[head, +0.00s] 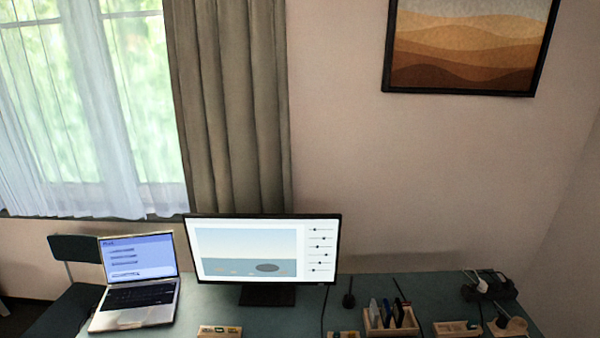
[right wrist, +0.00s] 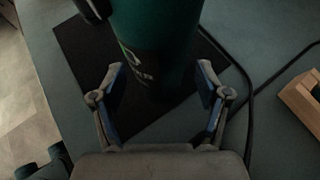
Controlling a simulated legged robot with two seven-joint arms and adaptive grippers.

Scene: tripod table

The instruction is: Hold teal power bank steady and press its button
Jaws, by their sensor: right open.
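In the right wrist view a large dark teal object with rounded sides and pale lettering (right wrist: 155,35) fills the top middle. It looks like the teal power bank, but its top is cut off and I see no button. My right gripper (right wrist: 161,75) is open, with one finger on each side of the teal object's lower part. Gaps show at both fingers, and I see no clear contact. I cannot pick out the power bank in the head view. My left gripper is not recognisable in either view.
A black mat (right wrist: 80,50) lies under the teal object, with a dark cable (right wrist: 250,110) and a wooden holder (right wrist: 300,100) to the right. In the head view a laptop (head: 138,280), a monitor (head: 262,250) and a wooden organiser (head: 390,325) stand on the desk.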

